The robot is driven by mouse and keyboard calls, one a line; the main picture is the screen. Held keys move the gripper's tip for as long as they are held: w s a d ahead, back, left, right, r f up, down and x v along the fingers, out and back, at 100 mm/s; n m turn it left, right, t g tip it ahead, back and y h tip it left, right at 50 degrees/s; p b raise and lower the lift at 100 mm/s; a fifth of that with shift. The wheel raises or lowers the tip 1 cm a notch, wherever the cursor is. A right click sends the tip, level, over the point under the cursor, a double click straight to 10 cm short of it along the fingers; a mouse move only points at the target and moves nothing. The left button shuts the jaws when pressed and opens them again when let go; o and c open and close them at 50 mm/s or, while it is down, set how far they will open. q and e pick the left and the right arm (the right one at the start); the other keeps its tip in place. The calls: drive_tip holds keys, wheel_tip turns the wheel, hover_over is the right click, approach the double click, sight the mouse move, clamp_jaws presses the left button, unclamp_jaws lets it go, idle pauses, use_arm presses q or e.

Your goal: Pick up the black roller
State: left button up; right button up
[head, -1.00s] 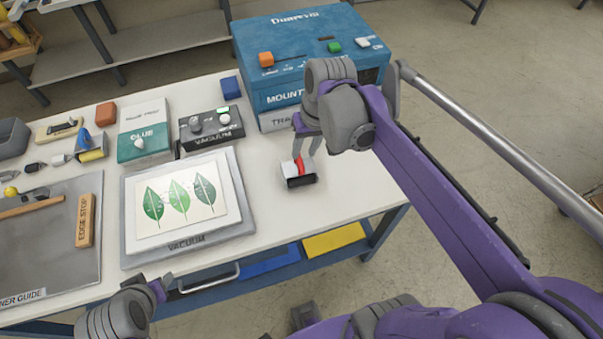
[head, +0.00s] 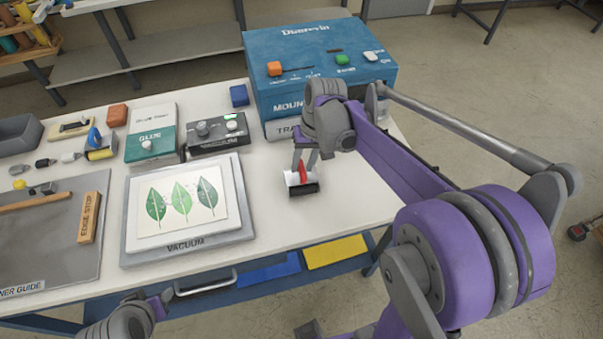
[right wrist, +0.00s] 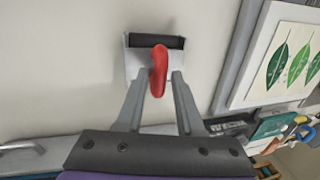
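The black roller (head: 304,190) lies on the white table in front of the blue machine. It has a pale frame and a red handle (right wrist: 159,72); the black cylinder (right wrist: 156,41) shows at the far side in the right wrist view. My right gripper (head: 305,161) is over the roller, pointing down. In the right wrist view its fingers (right wrist: 159,76) are apart, one on each side of the red handle, with a gap on both sides. My left gripper (head: 160,301) is low at the table's front edge, away from the roller; its fingers are partly hidden.
The blue machine (head: 320,90) stands close behind my right gripper. The vacuum plate (head: 243,233) with a leaf print (head: 180,203) is left of the roller, and the vacuum control box (head: 218,135) is behind it. The table is clear right of the roller.

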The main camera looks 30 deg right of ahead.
drive_tip(key=shift+w+a+f, duration=0.1)
drive_tip(key=shift+f, duration=0.5)
drive_tip(key=shift+w+a+f, duration=0.1)
drive_tip(key=shift+f, duration=0.45)
drive_tip(key=shift+s, duration=0.1)
clamp_jaws()
idle(0.4)
